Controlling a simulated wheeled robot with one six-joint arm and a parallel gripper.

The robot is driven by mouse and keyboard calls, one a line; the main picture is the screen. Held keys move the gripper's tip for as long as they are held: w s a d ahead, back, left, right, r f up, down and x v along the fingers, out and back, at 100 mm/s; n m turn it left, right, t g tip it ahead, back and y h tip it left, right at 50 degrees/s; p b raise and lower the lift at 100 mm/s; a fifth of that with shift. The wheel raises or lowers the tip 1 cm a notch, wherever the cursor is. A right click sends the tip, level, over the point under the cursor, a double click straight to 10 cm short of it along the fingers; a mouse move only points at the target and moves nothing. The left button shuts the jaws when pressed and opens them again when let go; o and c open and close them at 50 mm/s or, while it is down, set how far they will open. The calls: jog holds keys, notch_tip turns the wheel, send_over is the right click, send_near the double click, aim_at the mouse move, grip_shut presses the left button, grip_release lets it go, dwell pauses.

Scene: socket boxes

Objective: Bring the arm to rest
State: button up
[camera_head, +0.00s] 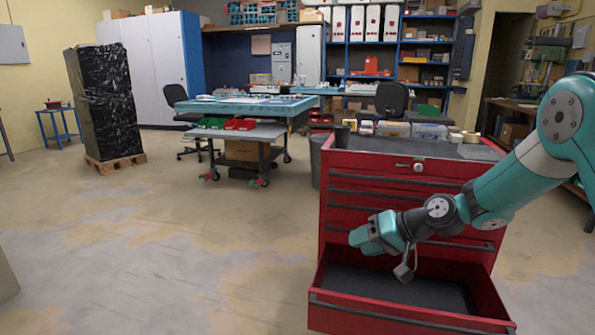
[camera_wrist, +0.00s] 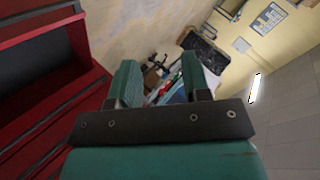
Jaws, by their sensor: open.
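My teal arm (camera_head: 525,180) reaches in from the right, across the front of the red tool cabinet. My gripper (camera_head: 365,238) points left in the head view, above the left part of the open bottom drawer. In the wrist view the two teal fingers of my gripper (camera_wrist: 160,80) stand apart with nothing between them. The gripper holds nothing.
The red tool cabinet (camera_head: 338,195) has its bottom drawer (camera_head: 400,322) pulled out; its visible dark floor is bare. Small boxes and a tape roll stand on its top. A workbench (camera_head: 250,107) stands behind. The floor (camera_head: 170,240) to the left is clear.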

jog(key=s+a+r+n+g+h, duration=0.2)
jog(key=s+r, duration=0.3)
jog(key=s, duration=0.4)
jog(key=s+a+r+n+g+h, duration=0.1)
jog(key=s+a+r+n, duration=0.1)
jog(key=s+r, duration=0.5)
jog(key=s+d+n+g+h, duration=0.1)
jog(key=s+d+g+h, duration=0.2)
jog(key=s, duration=1.5)
notch_tip(320, 180, up, 13)
jog(key=d+t+p, duration=0.1)
jog(key=p, duration=1.2)
jog(key=shift+s, duration=0.35)
